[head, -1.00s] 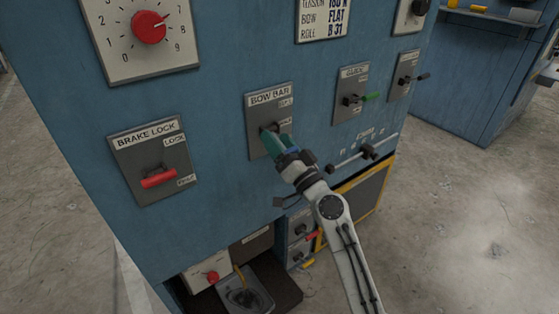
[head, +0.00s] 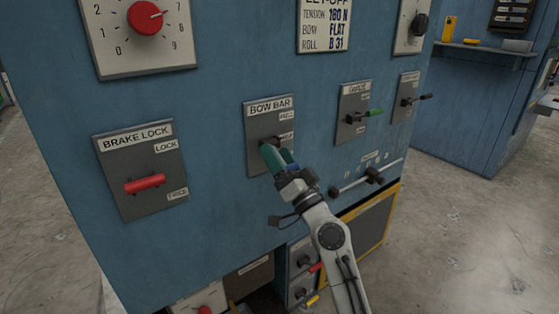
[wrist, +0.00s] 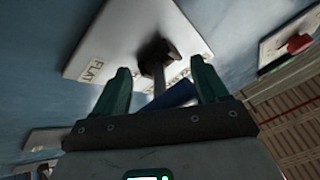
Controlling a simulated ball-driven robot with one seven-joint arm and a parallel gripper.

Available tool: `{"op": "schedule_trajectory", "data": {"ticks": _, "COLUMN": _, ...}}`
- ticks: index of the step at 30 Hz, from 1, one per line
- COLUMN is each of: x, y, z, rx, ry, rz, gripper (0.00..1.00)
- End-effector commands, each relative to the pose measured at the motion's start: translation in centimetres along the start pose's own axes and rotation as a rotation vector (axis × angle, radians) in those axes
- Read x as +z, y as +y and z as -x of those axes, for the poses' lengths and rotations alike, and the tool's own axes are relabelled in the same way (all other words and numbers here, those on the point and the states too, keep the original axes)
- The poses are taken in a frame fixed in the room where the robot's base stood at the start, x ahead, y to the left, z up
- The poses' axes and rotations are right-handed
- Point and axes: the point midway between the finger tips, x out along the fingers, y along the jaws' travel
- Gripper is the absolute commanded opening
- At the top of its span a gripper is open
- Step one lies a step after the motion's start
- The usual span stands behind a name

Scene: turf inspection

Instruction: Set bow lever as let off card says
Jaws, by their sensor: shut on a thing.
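The let-off card (head: 323,27) at the top of the blue machine reads tension 180 N, bow FLAT, roll B 31. The grey bow bar plate (head: 257,112) is below it, with small labels at its right side. My gripper (head: 272,155) is at this plate, its green fingers shut on the bow lever. The wrist view shows the lever's dark pivot (wrist: 157,55) and a blue handle (wrist: 178,94) between the fingers (wrist: 160,85). A FLAT label (wrist: 96,70) reads at the plate's left there. The head view hides most of the lever behind the fingers.
The brake lock with its red lever (head: 145,184) is left of the bow bar. A green-handled lever (head: 374,112) and a black lever (head: 424,97) are to the right. A slider (head: 372,175) is lower right. A dial (head: 145,18) is upper left.

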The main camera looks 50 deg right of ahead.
Motion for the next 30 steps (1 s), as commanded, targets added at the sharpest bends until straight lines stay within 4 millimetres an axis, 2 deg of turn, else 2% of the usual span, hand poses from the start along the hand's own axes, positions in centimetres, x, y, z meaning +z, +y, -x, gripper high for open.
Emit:
{"op": "schedule_trajectory", "data": {"ticks": 6, "x": 0.3, "y": 0.4, "z": 0.2, "rx": 0.007, "ry": -0.006, "rz": 0.011, "gripper": 0.18}}
{"op": "schedule_trajectory", "data": {"ticks": 7, "x": 0.3, "y": 0.4, "z": 0.2, "rx": 0.008, "ry": -0.006, "rz": 0.011, "gripper": 0.75}}
{"op": "schedule_trajectory", "data": {"ticks": 12, "x": 0.2, "y": 0.3, "z": 0.2, "rx": 0.006, "ry": -0.006, "rz": 0.007, "gripper": 0.90}}
{"op": "schedule_trajectory", "data": {"ticks": 19, "x": 0.2, "y": 0.2, "z": 0.2, "rx": 0.003, "ry": -0.004, "rz": 0.003, "gripper": 0.90}}
{"op": "schedule_trajectory", "data": {"ticks": 22, "x": 0.3, "y": 0.2, "z": 0.8, "rx": 0.003, "ry": -0.004, "rz": 0.003, "gripper": 0.90}}
{"op": "schedule_trajectory", "data": {"ticks": 26, "x": 0.4, "y": 0.4, "z": 2.8, "rx": 0.005, "ry": -0.005, "rz": 0.004, "gripper": 0.90}}
{"op": "schedule_trajectory", "data": {"ticks": 30, "x": 0.6, "y": 0.5, "z": 5.6, "rx": 0.006, "ry": -0.006, "rz": 0.005, "gripper": 0.90}}
